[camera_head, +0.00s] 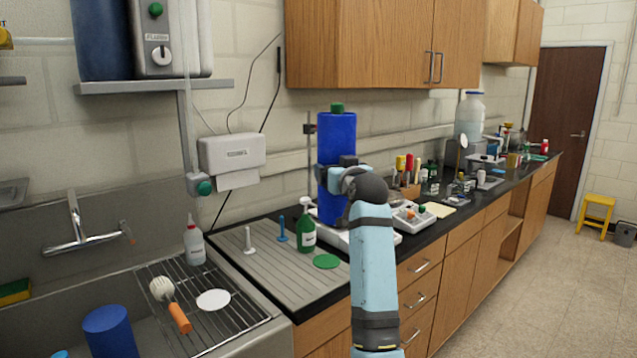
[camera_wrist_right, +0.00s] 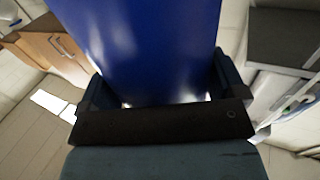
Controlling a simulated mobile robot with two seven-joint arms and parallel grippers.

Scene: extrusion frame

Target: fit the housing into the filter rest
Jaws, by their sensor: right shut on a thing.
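The housing (camera_head: 337,140) is a tall blue cylinder with a green top, upright above the counter by the wall. My right gripper (camera_head: 340,178) is shut around its middle. In the right wrist view the blue housing (camera_wrist_right: 145,45) fills the space between the fingers of the right gripper (camera_wrist_right: 155,92). I cannot tell for sure which thing is the filter rest. A thin metal rod with a clamp (camera_head: 309,130) stands just left of the housing, and its lower part is partly hidden. The housing's bottom edge is close to a pale base; contact is unclear. My left gripper is not in view.
A sink with a wire rack (camera_head: 230,318) is at lower left. A green bottle (camera_head: 306,232) and blue and white pegs stand on the ribbed drainboard (camera_head: 262,268). A tray (camera_head: 408,218) and bottles crowd the counter to the right. Wooden cabinets (camera_head: 370,45) hang above.

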